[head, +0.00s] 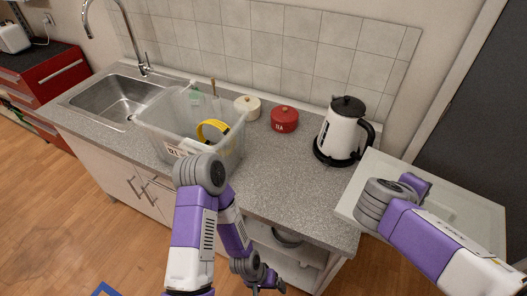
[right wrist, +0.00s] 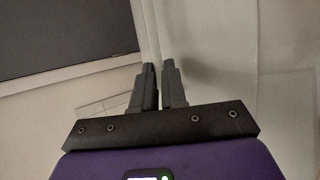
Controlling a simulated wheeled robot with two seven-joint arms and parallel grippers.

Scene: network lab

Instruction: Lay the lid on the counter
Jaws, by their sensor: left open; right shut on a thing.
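The lid (head: 475,208) is a pale, flat, see-through panel at the right of the head view, off the counter's right end. My right gripper is shut on it; in the right wrist view its fingers (right wrist: 158,88) are close together against a pale surface. In the head view my right arm covers part of the lid and the grip. The grey speckled counter (head: 290,178) runs across the middle, with bare room at its front right. My left gripper (head: 266,284) is open and empty, low in front of the counter.
A clear bin (head: 235,150) with a yellow item stands on the counter's left half, beside the sink (head: 115,97). A white pot (head: 247,107), a red pot (head: 284,119) and a white kettle (head: 341,132) stand along the back. The kettle is close to the lid.

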